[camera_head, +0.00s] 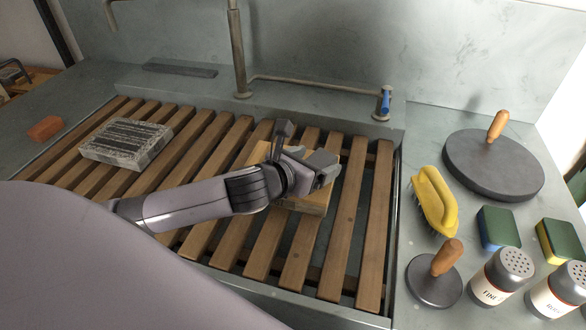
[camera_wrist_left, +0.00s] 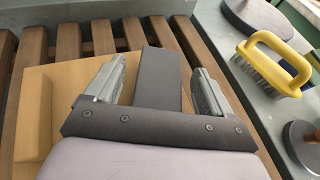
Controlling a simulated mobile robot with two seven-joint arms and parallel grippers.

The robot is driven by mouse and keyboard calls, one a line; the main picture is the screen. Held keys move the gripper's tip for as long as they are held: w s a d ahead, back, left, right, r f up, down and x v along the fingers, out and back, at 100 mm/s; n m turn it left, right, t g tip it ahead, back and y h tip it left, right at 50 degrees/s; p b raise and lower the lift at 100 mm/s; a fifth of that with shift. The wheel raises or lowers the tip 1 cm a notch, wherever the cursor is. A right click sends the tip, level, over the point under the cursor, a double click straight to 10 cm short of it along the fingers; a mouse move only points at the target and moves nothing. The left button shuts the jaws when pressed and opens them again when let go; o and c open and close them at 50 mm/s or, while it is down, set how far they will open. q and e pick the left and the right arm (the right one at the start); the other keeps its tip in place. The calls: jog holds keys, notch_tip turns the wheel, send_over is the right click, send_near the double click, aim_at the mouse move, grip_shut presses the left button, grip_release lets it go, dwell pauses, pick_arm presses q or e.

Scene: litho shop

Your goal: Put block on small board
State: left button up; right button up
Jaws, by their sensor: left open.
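A light wooden board (camera_head: 262,152) lies on the slatted rack, partly hidden under my left gripper. In the left wrist view the board (camera_wrist_left: 62,95) shows a raised strip along its left side. My left gripper (camera_head: 308,160) is over the board, with its fingers (camera_wrist_left: 156,88) apart. A dark grey bar shows between the fingers in the left wrist view; I cannot tell whether it is a separate object. A grey slab-like block (camera_head: 126,142) with a dark striped top lies on the rack to the left. A small reddish-orange block (camera_head: 46,128) rests at the left edge. My right gripper is not in view.
The wooden slats (camera_head: 350,235) span a grey sink with a tap pipe (camera_head: 238,50) behind. On the right counter are a yellow brush (camera_head: 434,200), a round disc with handle (camera_head: 494,165), a smaller one (camera_head: 434,285), sponges (camera_head: 497,228) and shakers (camera_head: 502,275).

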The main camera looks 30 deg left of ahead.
pick_arm(q)
jog(key=v, duration=1)
jog(key=shift+s, duration=0.15)
